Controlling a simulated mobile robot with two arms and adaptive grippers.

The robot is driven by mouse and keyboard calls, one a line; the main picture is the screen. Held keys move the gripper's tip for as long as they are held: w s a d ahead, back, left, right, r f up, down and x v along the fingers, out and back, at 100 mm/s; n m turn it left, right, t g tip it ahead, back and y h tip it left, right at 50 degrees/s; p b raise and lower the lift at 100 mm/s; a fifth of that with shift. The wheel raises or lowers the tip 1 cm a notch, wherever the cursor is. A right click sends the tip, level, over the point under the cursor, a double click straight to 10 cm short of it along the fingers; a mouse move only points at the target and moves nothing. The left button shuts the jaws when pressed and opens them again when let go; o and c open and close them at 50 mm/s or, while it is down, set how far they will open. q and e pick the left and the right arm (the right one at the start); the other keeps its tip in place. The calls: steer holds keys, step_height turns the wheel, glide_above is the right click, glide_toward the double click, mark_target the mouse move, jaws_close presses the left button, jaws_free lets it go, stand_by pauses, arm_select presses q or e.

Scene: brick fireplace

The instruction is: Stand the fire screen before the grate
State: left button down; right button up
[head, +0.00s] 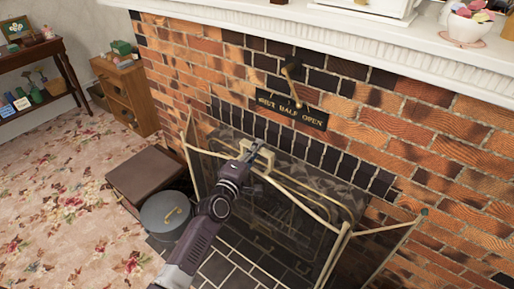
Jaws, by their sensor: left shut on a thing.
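The fire screen (334,254) has a pale brass frame and see-through dark mesh, with side panels angled out at left and right. It stands in front of the dark fireplace opening (340,188) in the brick wall. My left gripper (261,156) is shut on the fire screen at its top, near the middle. The grate is mostly hidden behind the mesh, and I cannot make out its shape clearly. The screen's lower edge is partly covered by my left arm and cut off by the frame. My right gripper is not in view.
A round grey lidded pot (167,214) and a brown box (145,179) stand close left of the screen. Dark hearth tiles (222,268) lie below. A white mantel (400,45) runs above. Floral carpet (65,215) is clear at left.

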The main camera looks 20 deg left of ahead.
arm_select(q)
steer(key=shift+w+f+b, duration=0.1)
steer(key=shift+f+b, duration=0.1)
steer(key=shift+b, duration=0.35)
stand_by(0.5)
steer(key=shift+a+f+b, duration=0.1)
steer(key=shift+f+b, duration=0.35)
stand_by(0.4)
stand_by(0.7)
steer(key=c, duration=2)
jaws_free()
steer(key=shift+s, duration=0.25)
steer(key=shift+c, duration=0.2)
steer(key=shift+o, duration=0.3)
steer(key=shift+s+f, duration=0.1)
steer(key=shift+f, duration=0.5)
steer(key=shift+o, duration=1.3)
steer(key=shift+r, duration=0.1)
steer(key=shift+r, duration=0.1)
